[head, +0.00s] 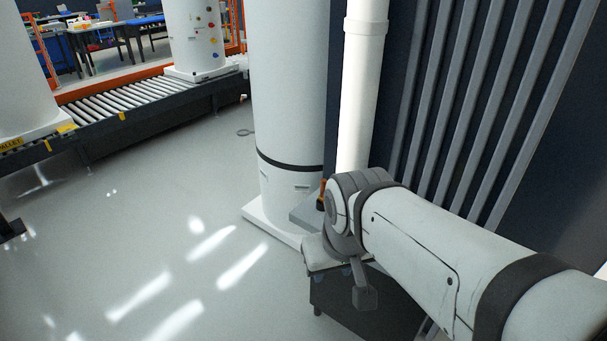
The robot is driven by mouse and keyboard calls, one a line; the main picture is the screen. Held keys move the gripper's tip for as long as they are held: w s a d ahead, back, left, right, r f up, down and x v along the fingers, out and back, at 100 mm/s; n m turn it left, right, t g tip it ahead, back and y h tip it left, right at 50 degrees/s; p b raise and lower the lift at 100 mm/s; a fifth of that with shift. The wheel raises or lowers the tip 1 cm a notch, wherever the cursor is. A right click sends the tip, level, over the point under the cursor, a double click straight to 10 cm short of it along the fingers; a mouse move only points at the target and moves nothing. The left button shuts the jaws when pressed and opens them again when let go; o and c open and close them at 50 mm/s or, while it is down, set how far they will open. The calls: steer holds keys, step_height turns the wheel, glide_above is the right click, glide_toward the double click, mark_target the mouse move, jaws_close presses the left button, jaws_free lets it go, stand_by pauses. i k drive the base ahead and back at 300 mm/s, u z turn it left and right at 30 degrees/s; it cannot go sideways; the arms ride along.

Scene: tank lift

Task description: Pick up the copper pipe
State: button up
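I cannot make out a copper pipe for certain. A small orange-brown and dark piece (321,195) shows beside the near white tank (287,100), just left of my arm's wrist, and is partly hidden by it. Its shape is too small to tell. My arm reaches in from the lower right. A grey end part, seemingly my gripper (364,297), points down in front of a dark low cart or box (340,297). Its fingers cannot be told apart, and I see nothing held in it.
The tank stands on a white base plate (262,222). A vertical white pipe (360,100) and a dark ribbed wall (480,110) stand close behind my arm. A roller conveyor (115,98) carries other white tanks at left. The grey floor (150,220) is open.

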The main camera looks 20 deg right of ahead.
mark_target(324, 181)
steer(key=z, duration=0.05)
steer(key=i, duration=1)
steer(key=u, duration=0.05)
